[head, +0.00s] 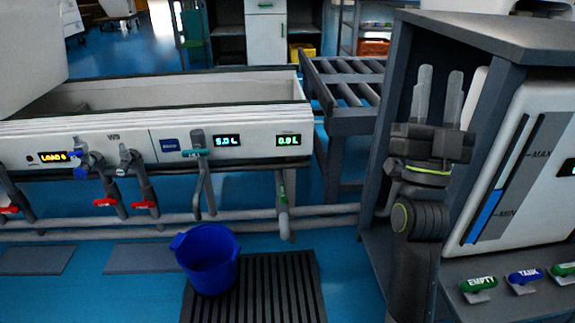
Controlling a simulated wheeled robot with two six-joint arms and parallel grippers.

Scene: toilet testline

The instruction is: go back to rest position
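My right gripper (439,90) points upward at the right of the head view, its two pale fingers apart with nothing visible between them. It stands in front of a dark grey cabinet frame (493,35), left of a white tank panel with a level gauge. Whether it touches the frame cannot be told. My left gripper and arm are not in view.
A blue bucket (207,260) stands upright on the floor, partly on a black slatted grate (262,290). A white trough (230,92) with pipes, red-handled valves and displays spans the left. A roller conveyor (345,88) stands behind.

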